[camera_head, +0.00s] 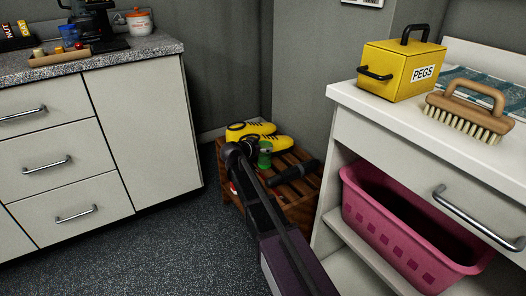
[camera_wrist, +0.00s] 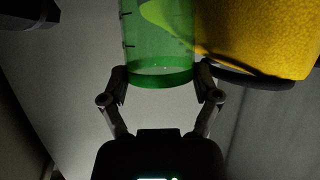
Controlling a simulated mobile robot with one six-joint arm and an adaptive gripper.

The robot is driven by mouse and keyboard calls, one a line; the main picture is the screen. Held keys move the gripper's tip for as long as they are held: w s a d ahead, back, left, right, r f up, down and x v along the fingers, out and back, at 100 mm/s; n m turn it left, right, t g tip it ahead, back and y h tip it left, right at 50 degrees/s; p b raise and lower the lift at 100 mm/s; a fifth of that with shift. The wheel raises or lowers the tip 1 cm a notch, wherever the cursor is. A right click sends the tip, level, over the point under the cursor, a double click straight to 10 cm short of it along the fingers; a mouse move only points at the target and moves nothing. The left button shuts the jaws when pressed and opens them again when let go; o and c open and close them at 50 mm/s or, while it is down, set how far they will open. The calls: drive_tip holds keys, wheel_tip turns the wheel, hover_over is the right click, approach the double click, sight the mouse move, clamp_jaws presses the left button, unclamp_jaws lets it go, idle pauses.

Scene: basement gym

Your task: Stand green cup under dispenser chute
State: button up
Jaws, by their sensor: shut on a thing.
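The green cup (camera_head: 264,157) is at the low slatted wooden rack, in front of a pair of yellow shoes. In the wrist view the cup (camera_wrist: 158,40) is see-through green with dark marks on its side. My gripper (camera_wrist: 162,80) is shut on the cup near its lower end, one finger on each side. In the head view my arm partly hides the rack, and the fingers are hard to make out. A black machine (camera_head: 92,22) stands at the back of the left counter, cut by the top edge; I cannot tell whether it has the chute.
Yellow shoes (camera_head: 258,135) sit close behind the cup. A dark object (camera_head: 299,172) lies on the wooden rack (camera_head: 299,210). The left counter (camera_head: 150,47) holds a blue cup, a white jar and a tray. A yellow pegs box (camera_head: 399,68) and brush (camera_head: 469,117) are on the right.

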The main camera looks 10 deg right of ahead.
drive_tip(key=shift+r, duration=0.1)
wheel_tip(320, 180, up, 10)
drive_tip(key=p, duration=1)
idle(0.7)
wheel_tip(320, 180, up, 39)
drive_tip(key=p, duration=3.8)
drive_tip(key=shift+p, duration=0.4)
drive_tip(key=shift+f, duration=0.35)
